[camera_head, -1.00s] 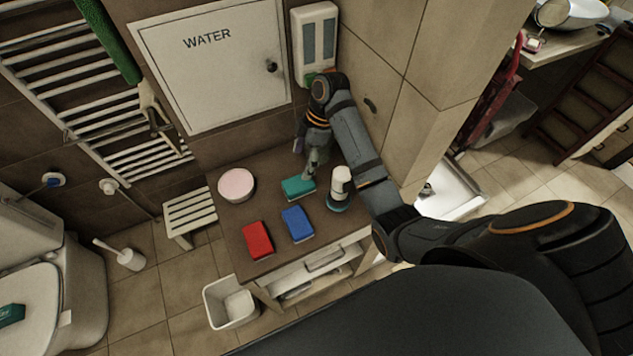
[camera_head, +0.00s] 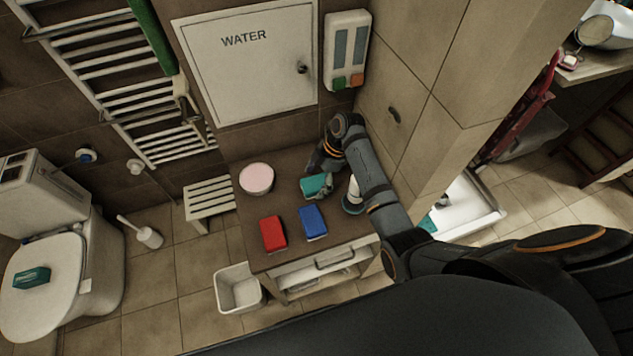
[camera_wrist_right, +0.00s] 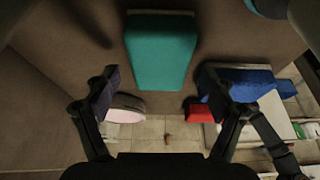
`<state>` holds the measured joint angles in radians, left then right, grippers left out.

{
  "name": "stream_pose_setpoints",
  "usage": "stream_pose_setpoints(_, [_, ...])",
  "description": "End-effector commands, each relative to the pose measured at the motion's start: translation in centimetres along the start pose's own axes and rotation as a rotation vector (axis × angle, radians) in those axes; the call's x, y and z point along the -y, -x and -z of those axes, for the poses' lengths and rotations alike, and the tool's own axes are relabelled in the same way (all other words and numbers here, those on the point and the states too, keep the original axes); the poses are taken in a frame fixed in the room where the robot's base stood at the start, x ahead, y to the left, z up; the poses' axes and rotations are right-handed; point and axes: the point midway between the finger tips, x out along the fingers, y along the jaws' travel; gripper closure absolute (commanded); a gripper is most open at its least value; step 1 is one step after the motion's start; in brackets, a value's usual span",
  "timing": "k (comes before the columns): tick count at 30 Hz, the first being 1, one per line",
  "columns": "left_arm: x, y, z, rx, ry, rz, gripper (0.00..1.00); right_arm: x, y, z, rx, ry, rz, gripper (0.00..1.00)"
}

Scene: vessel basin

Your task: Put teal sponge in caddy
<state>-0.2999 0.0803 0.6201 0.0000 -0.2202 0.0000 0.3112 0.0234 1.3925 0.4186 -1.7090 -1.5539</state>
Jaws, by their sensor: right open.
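The teal sponge (camera_head: 314,186) lies on the brown counter (camera_head: 287,197), behind the blue sponge. My right gripper (camera_head: 326,183) is down at its right end and partly covers it in the head view. In the right wrist view the teal sponge (camera_wrist_right: 160,50) sits just beyond the fingertips, in line with the gap between them. The right gripper (camera_wrist_right: 158,85) is open, with nothing held between its fingers. I cannot tell which container is the caddy; a white open bin (camera_head: 238,290) stands on the floor before the counter. My left gripper is not in view.
A red sponge (camera_head: 273,233) and a blue sponge (camera_head: 313,222) lie at the counter's front. A round pink-topped container (camera_head: 257,179) is on the left. A white bottle (camera_head: 353,192) stands close beside my right arm. A wall dispenser (camera_head: 347,50) hangs above.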

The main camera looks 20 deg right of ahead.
Motion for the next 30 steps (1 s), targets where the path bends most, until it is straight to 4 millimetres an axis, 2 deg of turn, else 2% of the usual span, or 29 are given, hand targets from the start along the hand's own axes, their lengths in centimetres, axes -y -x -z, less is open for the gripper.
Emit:
stream_pose_setpoints(4, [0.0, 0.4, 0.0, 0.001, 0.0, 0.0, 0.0, 0.0, -1.5, 0.1, 0.0, 0.0, 0.0, 0.17])
stream_pose_setpoints(11, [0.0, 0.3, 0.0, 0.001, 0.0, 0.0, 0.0, 0.0, -1.7, 0.0, 0.0, 0.001, -0.002, 0.18])
stream_pose_setpoints(20, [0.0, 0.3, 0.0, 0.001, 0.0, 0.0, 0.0, 0.0, -1.6, 0.0, 0.0, 0.0, -0.002, 0.59])
stream_pose_setpoints(23, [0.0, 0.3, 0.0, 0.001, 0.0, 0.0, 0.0, -0.1, -1.6, 0.0, 0.0, 0.0, -0.002, 0.64])
stream_pose_setpoints(30, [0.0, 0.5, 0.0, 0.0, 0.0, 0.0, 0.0, -0.1, -1.4, 0.1, 0.0, -0.001, -0.002, 0.64])
